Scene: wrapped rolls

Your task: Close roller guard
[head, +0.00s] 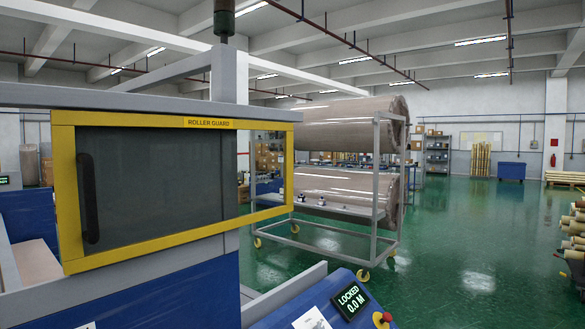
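The roller guard (178,123) is a yellow rectangular frame labelled "ROLLER GUARD" along its top bar, on the machine at the left of the head view. A dark panel (160,185) fills its left and middle part. A dark vertical handle (88,198) is near the panel's left edge. The right part of the frame is see-through, with shelves visible behind; I cannot tell if it holds clear glass. The frame stands upright above the blue machine body. Neither of my grippers is in view.
A blue console (310,312) at the bottom has a display (351,300) reading "LOCKED 0.0 M" and a red button (381,319). A wheeled rack (376,190) with two large wrapped rolls stands behind. More rolls (575,235) lie at the right edge. Green floor (470,255) is open between.

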